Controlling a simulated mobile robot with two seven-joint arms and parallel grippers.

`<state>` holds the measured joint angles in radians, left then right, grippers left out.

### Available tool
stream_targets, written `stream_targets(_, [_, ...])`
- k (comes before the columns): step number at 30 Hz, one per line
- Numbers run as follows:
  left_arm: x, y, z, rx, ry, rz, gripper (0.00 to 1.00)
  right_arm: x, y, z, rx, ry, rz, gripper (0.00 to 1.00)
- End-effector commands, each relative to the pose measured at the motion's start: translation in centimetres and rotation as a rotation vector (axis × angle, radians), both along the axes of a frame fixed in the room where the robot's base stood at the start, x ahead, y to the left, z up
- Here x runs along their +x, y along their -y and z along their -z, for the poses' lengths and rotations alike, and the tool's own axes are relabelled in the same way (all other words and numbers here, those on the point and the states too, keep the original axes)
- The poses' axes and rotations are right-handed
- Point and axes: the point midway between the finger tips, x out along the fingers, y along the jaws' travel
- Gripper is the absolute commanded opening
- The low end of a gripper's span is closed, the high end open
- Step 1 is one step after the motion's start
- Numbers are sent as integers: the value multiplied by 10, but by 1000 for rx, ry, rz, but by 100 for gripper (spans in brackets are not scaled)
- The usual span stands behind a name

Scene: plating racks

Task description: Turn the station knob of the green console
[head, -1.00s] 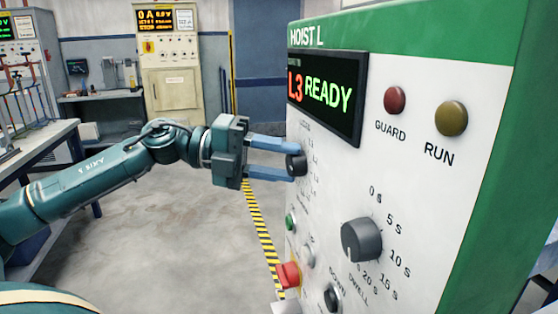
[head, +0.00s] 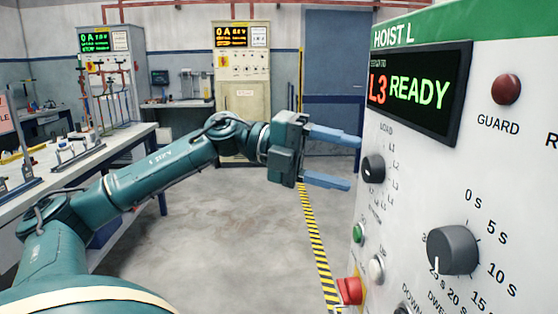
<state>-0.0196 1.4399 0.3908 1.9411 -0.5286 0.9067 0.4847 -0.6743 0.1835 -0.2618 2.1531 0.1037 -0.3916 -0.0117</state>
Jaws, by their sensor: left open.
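The green console (head: 400,225), labelled HOIST L, stands at the right with a white face and green top band. Its display (head: 413,92) reads L3 READY. The station knob (head: 373,168) is small and dark, beside a scale with LOAD and L marks. My left gripper (head: 348,161) is open and empty. Its two blue fingers point toward the knob from the left and appear clear of it. My right gripper does not show.
A larger dwell knob (head: 453,250), a green button (head: 359,233), a white button (head: 376,269) and a red switch (head: 349,291) sit lower on the console. A workbench (head: 130,145) with racks stands at left. The floor (head: 220,235) between is clear.

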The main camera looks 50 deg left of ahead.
Motion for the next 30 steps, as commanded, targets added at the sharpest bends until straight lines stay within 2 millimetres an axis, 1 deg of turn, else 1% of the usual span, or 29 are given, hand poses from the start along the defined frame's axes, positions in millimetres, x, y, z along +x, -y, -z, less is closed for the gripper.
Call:
stream_targets(1, [-5,-12,2,-10,6,-2,58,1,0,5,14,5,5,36])
stream_targets(6, [-23,-47,-4,-7,4,-6,58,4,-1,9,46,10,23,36])
stream_targets(9, [-32,-65,-9,-5,3,-4,58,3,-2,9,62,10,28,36])
stream_targets(12, [-39,-78,-11,-3,2,-3,58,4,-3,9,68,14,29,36])
stream_targets(15, [-44,-87,-13,-2,1,-3,58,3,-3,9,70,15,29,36])
stream_targets(18, [-46,-91,-14,-1,0,-1,58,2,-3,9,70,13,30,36])
stream_targets(30, [-47,-91,-14,-1,0,-1,58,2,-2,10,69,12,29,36])
